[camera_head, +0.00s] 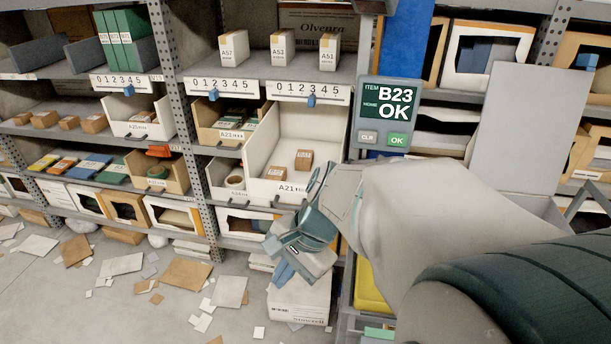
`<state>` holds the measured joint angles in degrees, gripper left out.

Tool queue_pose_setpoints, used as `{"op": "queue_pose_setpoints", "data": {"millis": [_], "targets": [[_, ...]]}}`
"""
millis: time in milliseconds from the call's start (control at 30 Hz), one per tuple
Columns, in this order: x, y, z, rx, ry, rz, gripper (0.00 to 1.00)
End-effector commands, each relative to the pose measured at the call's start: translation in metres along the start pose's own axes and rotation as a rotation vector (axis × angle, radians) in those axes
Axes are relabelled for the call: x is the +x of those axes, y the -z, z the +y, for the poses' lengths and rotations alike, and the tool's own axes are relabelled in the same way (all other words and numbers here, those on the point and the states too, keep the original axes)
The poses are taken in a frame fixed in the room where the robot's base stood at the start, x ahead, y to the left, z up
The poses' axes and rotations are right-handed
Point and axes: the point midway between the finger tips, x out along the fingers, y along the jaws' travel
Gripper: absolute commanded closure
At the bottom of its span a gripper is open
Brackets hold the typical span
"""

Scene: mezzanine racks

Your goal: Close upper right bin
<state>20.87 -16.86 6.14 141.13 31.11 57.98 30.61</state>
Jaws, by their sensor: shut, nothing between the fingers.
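The white bin labelled A21 (256,157) sits on the right of the middle rack bay. It stands farther out from the shelf than its neighbours, so its inside shows. Two small brown boxes (303,160) lie in it. My gripper (287,268) is shut and empty. It is just below and in front of the bin's lower right front, pointing down and left. My wrist and arm cover part of the area right of the bin. I cannot tell whether the gripper touches the bin.
Left of it are a tan bin labelled A23 (207,131) and a white bin with a tape roll (218,185). A post with a display reading B23 OK (389,104) stands close right of the bin. A white carton (300,300) is under my gripper. Cardboard litters the floor.

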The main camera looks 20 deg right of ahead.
Motion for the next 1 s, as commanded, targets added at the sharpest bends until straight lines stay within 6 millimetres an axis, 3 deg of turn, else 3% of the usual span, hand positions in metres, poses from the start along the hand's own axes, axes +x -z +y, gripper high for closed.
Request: {"op": "queue_pose_setpoints", "data": {"millis": [33, 200, 367, 500, 700, 833, 1000], "targets": [[0.022, 0.015, -0.001, 0.211, 0.042, -0.07, 1.0], [0.048, 0.059, -0.026, 0.903, 0.201, -0.343, 1.0], [0.056, 0.126, -0.042, 1.51, 0.351, -0.677, 1.0], [0.049, 0.201, -0.037, 1.956, 0.479, -1.048, 1.0], [0.03, 0.29, -0.003, 2.31, 0.613, -1.562, 1.0], [0.022, 0.32, 0.015, 2.387, 0.653, -1.768, 1.0], [0.019, 0.332, 0.013, 2.407, 0.664, -1.848, 1.0]]}}
